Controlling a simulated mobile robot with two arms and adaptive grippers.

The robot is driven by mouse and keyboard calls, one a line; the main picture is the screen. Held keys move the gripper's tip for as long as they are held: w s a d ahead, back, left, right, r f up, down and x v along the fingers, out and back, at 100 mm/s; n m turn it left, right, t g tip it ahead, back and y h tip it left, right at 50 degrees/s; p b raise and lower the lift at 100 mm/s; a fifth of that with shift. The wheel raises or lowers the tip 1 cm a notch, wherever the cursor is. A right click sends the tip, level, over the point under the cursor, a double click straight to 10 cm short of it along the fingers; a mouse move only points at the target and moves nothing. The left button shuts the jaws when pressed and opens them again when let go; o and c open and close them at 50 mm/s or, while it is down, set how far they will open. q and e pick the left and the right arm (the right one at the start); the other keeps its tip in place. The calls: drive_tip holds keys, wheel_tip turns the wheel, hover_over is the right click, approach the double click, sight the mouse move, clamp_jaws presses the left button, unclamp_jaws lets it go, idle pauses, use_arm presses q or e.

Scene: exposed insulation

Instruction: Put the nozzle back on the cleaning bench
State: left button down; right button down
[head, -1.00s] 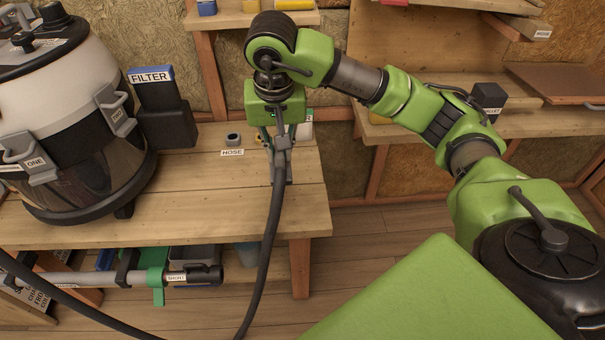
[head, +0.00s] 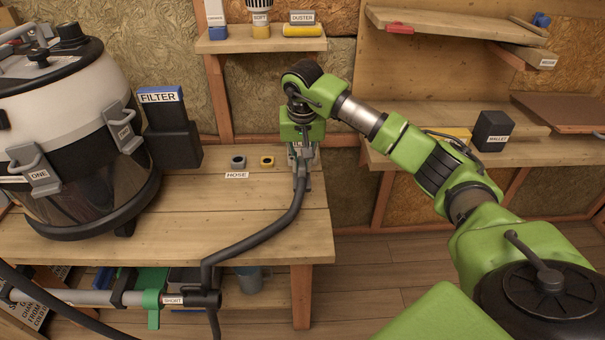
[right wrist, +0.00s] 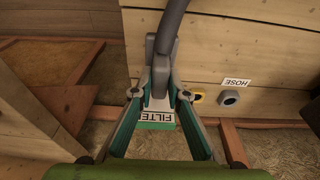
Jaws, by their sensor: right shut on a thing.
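My right gripper (head: 302,160) is low over the back right part of the wooden cleaning bench (head: 200,215). It is shut on a grey fitting at the end of a black hose (head: 282,223); this may be the nozzle. In the right wrist view the grey fitting (right wrist: 160,75) sits between my fingers (right wrist: 160,92), with the hose rising from it. Whether it touches the bench cannot be told. My left gripper is not in view.
A grey ring (head: 238,162) and a yellow ring (head: 267,161) stand by the HOSE label (head: 236,175). A large vacuum (head: 75,135) and a blue-topped FILTER box (head: 165,125) fill the bench's left. The hose passes a tube labelled SHORT (head: 172,299).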

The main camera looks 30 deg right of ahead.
sight(302, 172)
drive_tip(key=shift+w+d+f, duration=0.15)
drive_tip(key=shift+d+f, duration=0.05)
drive_tip(key=shift+f, duration=0.2)
drive_tip(key=x, duration=0.2)
drive_tip(key=b+x, duration=0.1)
drive_tip(key=shift+s+a+f, duration=0.1)
drive_tip(key=shift+s+f, duration=0.05)
drive_tip(key=shift+s, duration=0.05)
drive_tip(key=c, duration=2)
unclamp_jaws()
drive_tip(key=shift+o, duration=0.2)
